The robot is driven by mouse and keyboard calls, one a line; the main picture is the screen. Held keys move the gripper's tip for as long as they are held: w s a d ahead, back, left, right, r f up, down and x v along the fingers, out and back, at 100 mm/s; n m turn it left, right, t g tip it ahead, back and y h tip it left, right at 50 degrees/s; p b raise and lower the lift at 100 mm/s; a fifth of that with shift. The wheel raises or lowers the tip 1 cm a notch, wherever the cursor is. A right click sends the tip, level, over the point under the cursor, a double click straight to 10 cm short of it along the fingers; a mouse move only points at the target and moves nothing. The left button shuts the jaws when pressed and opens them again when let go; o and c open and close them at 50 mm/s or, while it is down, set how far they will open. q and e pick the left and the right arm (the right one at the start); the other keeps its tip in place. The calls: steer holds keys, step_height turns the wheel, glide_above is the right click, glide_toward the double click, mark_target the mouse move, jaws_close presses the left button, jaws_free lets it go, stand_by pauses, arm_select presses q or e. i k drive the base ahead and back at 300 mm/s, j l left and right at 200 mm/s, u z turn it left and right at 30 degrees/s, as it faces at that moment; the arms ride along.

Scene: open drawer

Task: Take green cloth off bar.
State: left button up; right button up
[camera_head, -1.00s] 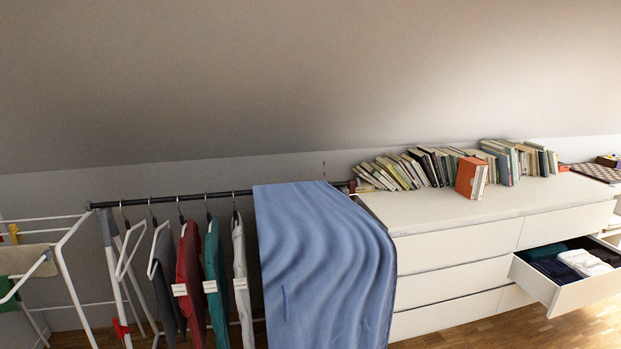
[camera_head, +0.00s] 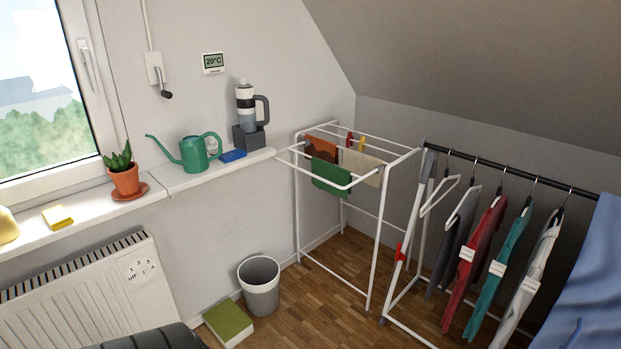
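A small dark green cloth (camera_head: 331,178) hangs folded over the front white bar of the drying rack (camera_head: 378,240). An orange-brown cloth (camera_head: 321,149) and a beige cloth (camera_head: 361,166) hang on the rack behind it. Red and yellow pegs (camera_head: 355,139) sit on a bar near the back. Neither of my grippers is in view.
A clothes rail (camera_head: 500,170) with hanging garments and a blue sheet (camera_head: 592,285) stands right of the rack. A grey bin (camera_head: 260,287) and a green-topped box (camera_head: 229,322) are on the floor. A shelf with a green watering can (camera_head: 194,153) lies left. Bare floor shows below the rack.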

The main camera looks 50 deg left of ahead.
mark_target(340, 177)
steer(key=u, duration=1.55)
steer(key=i+j+z, duration=0.1)
steer(key=z, duration=0.35)
steer(key=i+j+z, duration=0.15)
steer(key=z, duration=0.3)
steer(key=i+j+z, duration=0.1)
steer(key=j+z, duration=0.15)
steer(key=z, duration=0.2)
